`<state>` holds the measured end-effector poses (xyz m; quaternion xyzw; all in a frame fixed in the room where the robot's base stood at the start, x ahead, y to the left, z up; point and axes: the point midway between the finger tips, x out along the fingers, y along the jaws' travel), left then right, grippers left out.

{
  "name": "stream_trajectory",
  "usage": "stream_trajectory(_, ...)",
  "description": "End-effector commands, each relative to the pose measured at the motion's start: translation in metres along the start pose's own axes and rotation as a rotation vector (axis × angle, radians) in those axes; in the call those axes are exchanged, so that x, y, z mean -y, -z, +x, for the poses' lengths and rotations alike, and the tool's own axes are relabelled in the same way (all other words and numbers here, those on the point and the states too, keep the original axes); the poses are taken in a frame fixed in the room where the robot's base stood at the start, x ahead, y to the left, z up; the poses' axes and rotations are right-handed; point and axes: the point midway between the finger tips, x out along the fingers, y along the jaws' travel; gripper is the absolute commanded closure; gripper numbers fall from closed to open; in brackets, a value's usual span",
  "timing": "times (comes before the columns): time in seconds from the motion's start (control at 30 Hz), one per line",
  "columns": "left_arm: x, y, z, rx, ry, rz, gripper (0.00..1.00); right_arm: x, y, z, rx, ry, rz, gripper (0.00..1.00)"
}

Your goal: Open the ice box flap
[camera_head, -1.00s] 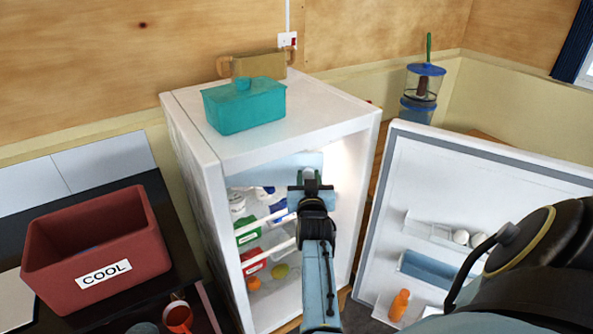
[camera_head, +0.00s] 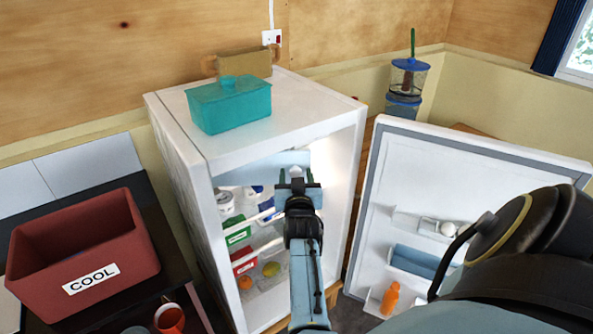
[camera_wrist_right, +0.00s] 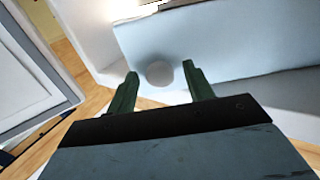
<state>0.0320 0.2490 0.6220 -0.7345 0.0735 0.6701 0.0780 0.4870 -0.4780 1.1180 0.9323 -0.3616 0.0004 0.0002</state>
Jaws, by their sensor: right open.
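The ice box flap (camera_head: 262,161) is a pale blue-grey panel at the top inside the open white fridge (camera_head: 190,160). It looks closed. In the right wrist view the flap (camera_wrist_right: 225,52) carries a round pale knob (camera_wrist_right: 159,74). My right gripper (camera_head: 296,177) reaches into the fridge in front of the flap. In the wrist view its green fingers (camera_wrist_right: 160,80) are open, one on each side of the knob, with gaps visible. I cannot tell how deep the fingertips reach. My left gripper is not in view.
The fridge door (camera_head: 450,190) stands wide open at right, with an orange bottle (camera_head: 390,298) in its rack. Shelves below my right gripper hold tubs and food. A teal box (camera_head: 230,105) sits on top. A red COOL crate (camera_head: 85,240) stands at left.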

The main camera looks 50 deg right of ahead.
Motion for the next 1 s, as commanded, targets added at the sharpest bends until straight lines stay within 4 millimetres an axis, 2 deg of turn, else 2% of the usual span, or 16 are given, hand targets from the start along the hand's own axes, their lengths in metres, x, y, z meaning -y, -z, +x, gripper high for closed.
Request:
stream_trajectory(0.47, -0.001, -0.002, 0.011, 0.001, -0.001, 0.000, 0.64, 0.000, -0.002, -0.052, 0.000, 0.000, -0.003, 0.48)
stream_trajectory(0.53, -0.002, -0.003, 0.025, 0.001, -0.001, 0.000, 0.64, 0.000, -0.005, -0.056, -0.002, 0.006, -0.007, 0.48)
stream_trajectory(0.7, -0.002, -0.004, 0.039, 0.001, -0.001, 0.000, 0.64, 0.000, -0.004, -0.067, 0.000, 0.005, -0.007, 0.48)
stream_trajectory(1.0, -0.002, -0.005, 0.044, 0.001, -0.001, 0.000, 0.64, 0.000, 0.000, -0.074, -0.001, 0.000, 0.000, 0.48)
